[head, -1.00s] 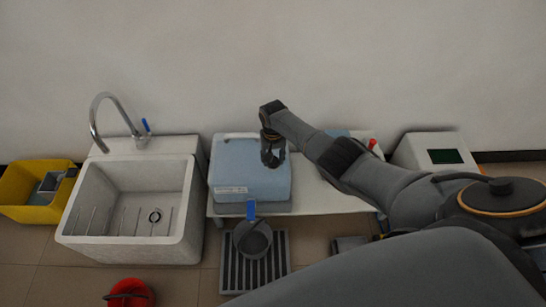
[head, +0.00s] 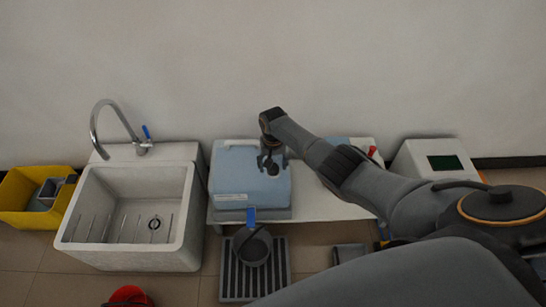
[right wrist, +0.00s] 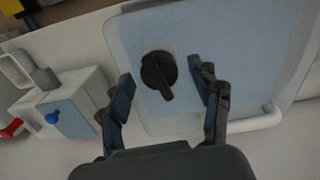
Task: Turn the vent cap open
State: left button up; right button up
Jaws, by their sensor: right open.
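The vent cap (right wrist: 158,72) is a dark round knob with a raised bar grip. It sits on the light blue lid of a box (right wrist: 205,30), which also shows in the head view (head: 235,178). In the right wrist view the bar points down and slightly right. My right gripper (right wrist: 164,90) is open, with one finger on each side of the cap and a visible gap to it. In the head view my right gripper (head: 271,164) is over the lid and hides the cap. My left gripper is not in view.
The box stands on a white bench (head: 325,205). A sink (head: 80,225) with a tap is to the left, beside a yellow bin (head: 18,200). A grey pot (head: 252,246) stands on a grate below the bench. A white device (head: 410,160) with a green screen is at right.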

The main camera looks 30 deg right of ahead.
notch_tip(320, 180, up, 12)
jog(key=shift+f, duration=0.15)
dwell(0.3)
